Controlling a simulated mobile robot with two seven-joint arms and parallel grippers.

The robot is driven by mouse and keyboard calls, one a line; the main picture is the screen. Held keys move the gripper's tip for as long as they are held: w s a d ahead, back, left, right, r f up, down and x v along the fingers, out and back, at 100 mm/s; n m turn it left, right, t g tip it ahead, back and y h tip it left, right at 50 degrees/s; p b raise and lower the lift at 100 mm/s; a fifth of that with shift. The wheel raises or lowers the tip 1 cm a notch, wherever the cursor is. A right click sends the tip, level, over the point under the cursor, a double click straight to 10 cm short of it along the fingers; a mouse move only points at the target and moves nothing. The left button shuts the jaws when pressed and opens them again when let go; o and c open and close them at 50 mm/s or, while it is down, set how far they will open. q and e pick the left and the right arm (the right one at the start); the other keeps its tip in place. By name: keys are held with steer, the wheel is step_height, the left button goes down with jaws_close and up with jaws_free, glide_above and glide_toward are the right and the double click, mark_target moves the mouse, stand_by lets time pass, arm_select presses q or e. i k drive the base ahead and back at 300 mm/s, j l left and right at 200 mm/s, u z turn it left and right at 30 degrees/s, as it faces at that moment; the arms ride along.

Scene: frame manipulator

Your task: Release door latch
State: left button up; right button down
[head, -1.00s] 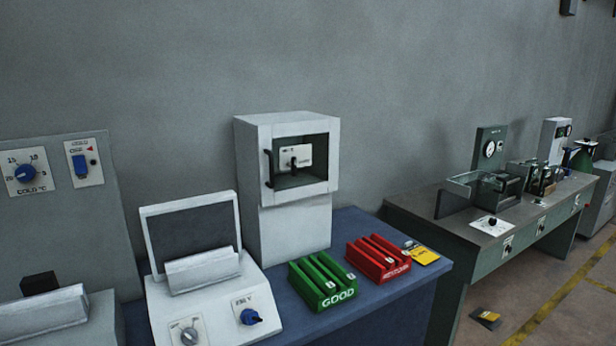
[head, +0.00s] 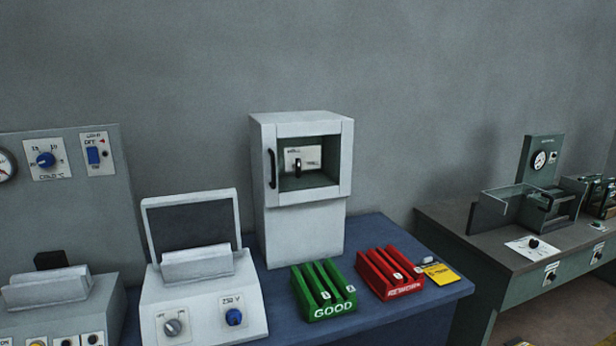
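A white cabinet (head: 304,225) stands upright on the blue bench, near the middle of the head view. Its front has a framed window door (head: 342,165) with a black vertical handle (head: 272,168) on its left side. The door looks shut. Behind the window a white plate (head: 310,153) with a dark lever (head: 298,168) shows in the cabinet's dark interior. I cannot tell which part is the latch. Neither of my grippers is in view.
On the blue bench (head: 385,233) stand a green GOOD rack (head: 333,310), a red rack (head: 405,290) and a yellow card (head: 441,273). A white device with a raised lid (head: 160,310) stands left of the cabinet. Another bench (head: 480,240) is at the right.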

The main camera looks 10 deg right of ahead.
mark_target(298, 167)
steer(key=i+l+u, duration=0.4)
steer(key=i+l, duration=0.45)
